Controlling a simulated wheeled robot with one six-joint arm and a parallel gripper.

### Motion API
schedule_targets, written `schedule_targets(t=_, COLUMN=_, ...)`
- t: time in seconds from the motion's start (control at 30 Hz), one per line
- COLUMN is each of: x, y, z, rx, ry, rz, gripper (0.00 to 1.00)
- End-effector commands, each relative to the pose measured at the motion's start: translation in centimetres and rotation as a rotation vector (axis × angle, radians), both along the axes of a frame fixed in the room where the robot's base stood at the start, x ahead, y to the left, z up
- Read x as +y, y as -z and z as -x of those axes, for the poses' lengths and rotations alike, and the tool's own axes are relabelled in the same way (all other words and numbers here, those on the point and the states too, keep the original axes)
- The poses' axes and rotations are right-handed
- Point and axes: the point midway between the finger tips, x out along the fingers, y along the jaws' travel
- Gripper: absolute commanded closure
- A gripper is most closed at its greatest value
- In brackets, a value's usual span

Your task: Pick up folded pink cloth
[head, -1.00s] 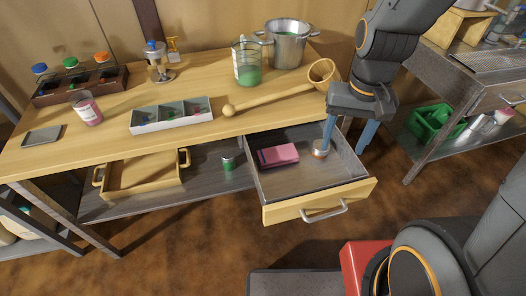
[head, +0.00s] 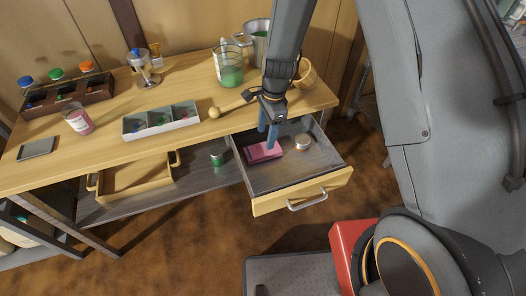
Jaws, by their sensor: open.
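The folded pink cloth (head: 262,153) lies flat in the left back part of the open drawer (head: 291,180). My gripper (head: 267,140) points straight down with its blue fingers just above or at the cloth's right end. The fingers are apart, and I cannot tell whether they touch the cloth. Part of the cloth's back edge is hidden behind the fingers.
A small jar (head: 302,142) stands in the drawer to the right of the cloth. The drawer walls surround both. A green jar (head: 217,157) stands on the shelf left of the drawer.

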Motion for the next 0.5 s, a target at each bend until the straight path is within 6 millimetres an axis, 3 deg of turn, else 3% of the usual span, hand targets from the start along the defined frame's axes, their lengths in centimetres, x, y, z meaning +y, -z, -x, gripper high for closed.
schedule_targets(t=0.2, x=0.2, y=2.0, z=0.0, rx=0.001, ry=-0.002, rz=0.000, gripper=0.45)
schedule_targets(t=0.5, x=0.4, y=3.2, z=0.2, rx=0.000, ry=-0.004, rz=0.001, gripper=0.45)
